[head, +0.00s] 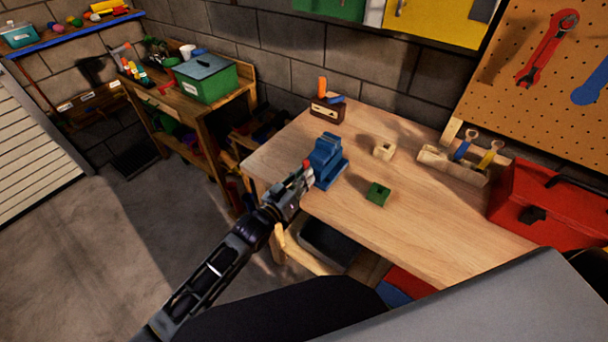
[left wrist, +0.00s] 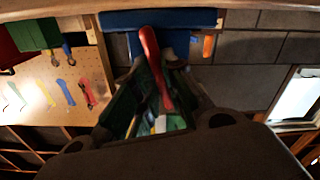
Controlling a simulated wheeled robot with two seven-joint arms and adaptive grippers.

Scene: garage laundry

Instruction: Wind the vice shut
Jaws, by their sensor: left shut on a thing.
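The blue vice (head: 325,161) stands on the near left part of the wooden workbench. Its red handle (head: 307,167) sticks out on the side towards my left arm. My left gripper (head: 297,184) is shut on this handle at the bench's edge. In the left wrist view the red handle (left wrist: 150,52) runs up between the fingers of my left gripper (left wrist: 157,78) towards the blue vice body (left wrist: 192,42). The gap between the vice jaws cannot be made out. My right gripper is not in view.
The workbench (head: 420,225) also holds a green block (head: 377,193), a pale block (head: 384,150), a dark brown holder (head: 327,108), a wooden tool rack (head: 450,167) and a red toolbox (head: 550,205). The bench front is mostly bare. Open floor (head: 80,240) lies to the left.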

